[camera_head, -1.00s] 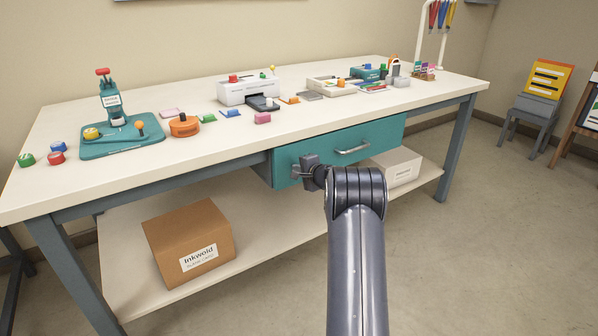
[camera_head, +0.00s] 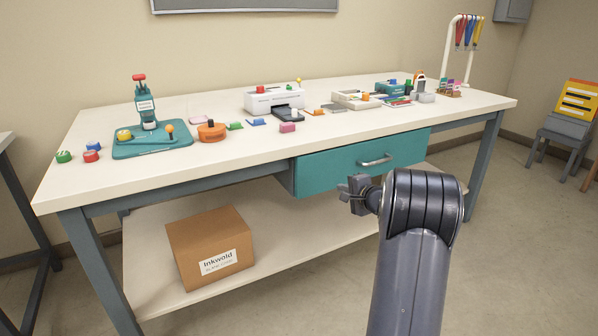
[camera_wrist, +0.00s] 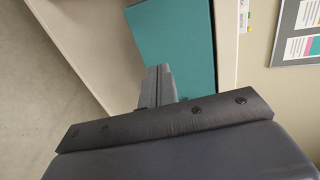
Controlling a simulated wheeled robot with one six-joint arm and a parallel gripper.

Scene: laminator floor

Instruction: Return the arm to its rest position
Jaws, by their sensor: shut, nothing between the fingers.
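My gripper (camera_head: 346,191) is at the end of my dark grey arm, in the lower right of the head view. It is shut and empty, in front of and below the teal drawer (camera_head: 335,168) under the bench top. The wrist view shows the gripper's fingers (camera_wrist: 157,86) together, with the drawer (camera_wrist: 177,42) beyond them. My arm hides part of the space under the bench on the right.
The workbench (camera_head: 75,187) carries a teal press (camera_head: 150,145), a white laminator (camera_head: 272,97), an orange tape dispenser (camera_head: 211,132) and several small items. A cardboard box (camera_head: 207,243) sits on the lower shelf. A grey chair (camera_head: 562,133) stands at the right.

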